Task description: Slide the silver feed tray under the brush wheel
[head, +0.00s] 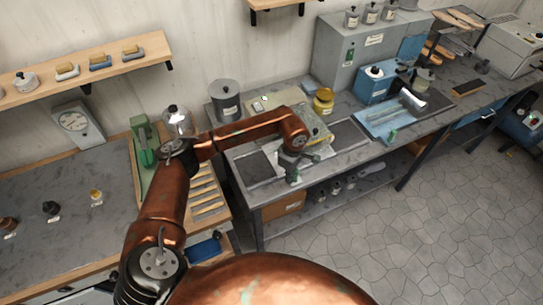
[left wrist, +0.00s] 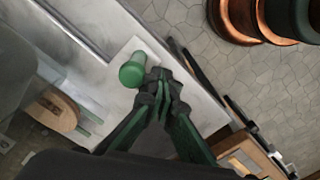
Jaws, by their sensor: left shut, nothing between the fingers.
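In the left wrist view, a pale silver plate, which looks like the feed tray (left wrist: 118,62), carries an upright green knob (left wrist: 132,72). A round wooden piece (left wrist: 55,112) at the left may be part of the brush wheel; a grey shape partly covers it. My left gripper (left wrist: 158,82) is shut and empty, its fingertips close beside the knob; I cannot tell whether they touch. In the head view my left gripper (head: 293,177) is at the front edge of the workbench, before the beige machine (head: 318,134). My arm hides much of the tray and wheel there. My right gripper is not in view.
Dark flat panels (head: 255,168) (head: 350,136) lie either side of the machine. A yellow jar (head: 324,101) and a grey canister (head: 225,100) stand behind. A blue box (head: 375,84) stands further right. The tiled floor (head: 350,225) in front of the bench is clear.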

